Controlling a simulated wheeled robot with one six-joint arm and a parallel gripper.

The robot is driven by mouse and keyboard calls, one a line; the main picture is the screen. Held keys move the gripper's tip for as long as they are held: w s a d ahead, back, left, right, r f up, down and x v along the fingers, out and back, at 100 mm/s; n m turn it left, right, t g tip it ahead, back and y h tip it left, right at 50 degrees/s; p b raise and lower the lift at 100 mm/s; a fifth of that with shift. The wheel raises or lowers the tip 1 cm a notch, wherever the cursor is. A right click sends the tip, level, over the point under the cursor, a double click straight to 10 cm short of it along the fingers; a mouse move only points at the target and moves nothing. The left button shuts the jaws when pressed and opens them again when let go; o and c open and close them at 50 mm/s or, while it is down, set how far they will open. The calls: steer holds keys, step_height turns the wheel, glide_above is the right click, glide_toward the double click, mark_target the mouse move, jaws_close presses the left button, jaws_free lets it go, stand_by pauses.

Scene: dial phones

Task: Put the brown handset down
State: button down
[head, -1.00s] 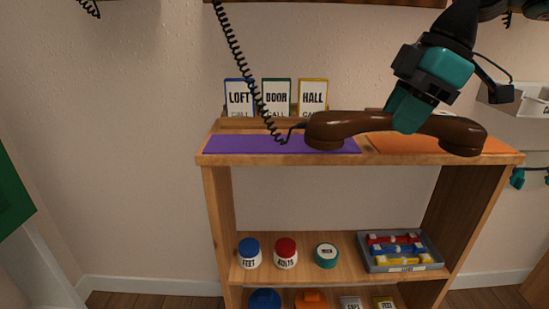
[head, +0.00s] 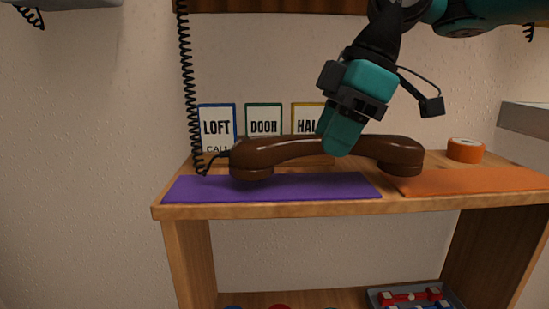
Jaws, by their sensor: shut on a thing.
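The brown handset (head: 285,151) is level, with its left end over the purple mat (head: 270,188) and its right end over the edge of the orange mat (head: 470,180). My gripper (head: 342,138) is shut on the middle of its handle from above. A black coiled cord (head: 187,90) runs from its left end up out of view. I cannot tell for sure whether the handset touches the mats or hangs just above them. The gripper's fingers hide a part of the handle.
Cards reading LOFT (head: 217,128), DOOR (head: 264,121) and HALL (head: 307,118) stand behind the handset. An orange tape roll (head: 465,150) sits at the back right of the wooden shelf top (head: 290,209). A grey tray (head: 415,297) with coloured items is on the shelf below.

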mark_target(269, 136)
steer(key=a, duration=0.5)
steer(key=shift+a+b, duration=0.3)
steer(key=a, duration=0.3)
steer(key=shift+w+f, duration=0.1)
steer(key=shift+d+f+b, duration=0.2)
steer(key=shift+f+b, duration=0.55)
steer(key=shift+b, duration=0.25)
steer(key=shift+r, duration=0.1)
steer(key=shift+f, duration=0.25)
steer(key=c, duration=0.8)
jaws_free()
steer(key=shift+r, duration=0.1)
